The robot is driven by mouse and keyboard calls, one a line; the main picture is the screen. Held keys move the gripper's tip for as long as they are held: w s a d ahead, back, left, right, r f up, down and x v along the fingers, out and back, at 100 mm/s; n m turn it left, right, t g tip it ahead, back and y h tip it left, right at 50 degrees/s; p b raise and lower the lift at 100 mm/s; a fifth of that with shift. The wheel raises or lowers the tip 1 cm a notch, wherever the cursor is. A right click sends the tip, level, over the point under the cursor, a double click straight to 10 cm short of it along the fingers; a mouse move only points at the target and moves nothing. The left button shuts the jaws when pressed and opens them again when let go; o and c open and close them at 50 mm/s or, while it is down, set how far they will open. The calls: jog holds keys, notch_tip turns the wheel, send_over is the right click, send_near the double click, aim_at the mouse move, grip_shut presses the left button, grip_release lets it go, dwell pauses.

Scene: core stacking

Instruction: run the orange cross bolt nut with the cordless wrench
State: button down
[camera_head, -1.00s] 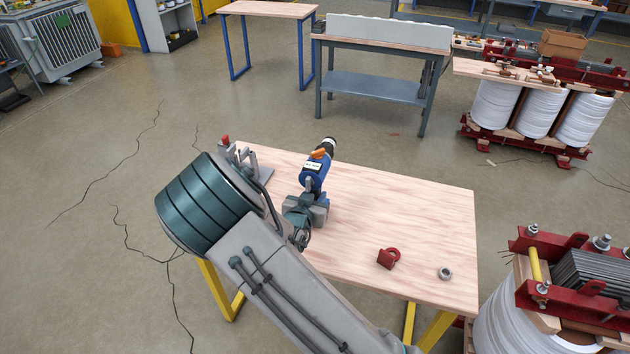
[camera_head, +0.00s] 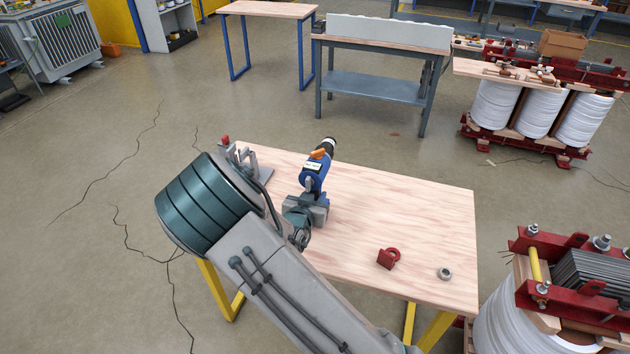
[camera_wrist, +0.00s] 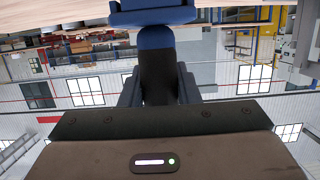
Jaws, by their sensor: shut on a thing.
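A blue cordless wrench (camera_head: 313,178) with a dark nose and an orange part stands over the near wooden table, left of its middle. My gripper (camera_wrist: 158,88) is shut on the wrench's dark handle, which shows between its fingers in the wrist view with a blue body above. I cannot tell whether the wrench's base touches the table. The orange cross bolt nut cannot be made out with certainty in these frames.
The wooden table (camera_head: 420,215) is mostly clear. A red padlock-like piece (camera_head: 388,258) and a grey nut (camera_head: 445,273) lie on its right. A grey clamp-like fixture (camera_head: 245,160) stands at its left back corner. A coil assembly (camera_head: 560,270) stands right of the table.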

aim_at(314, 183)
jog(key=shift+r, duration=0.25)
jog(key=shift+r+p, duration=1.7)
jog(key=shift+r, duration=0.65)
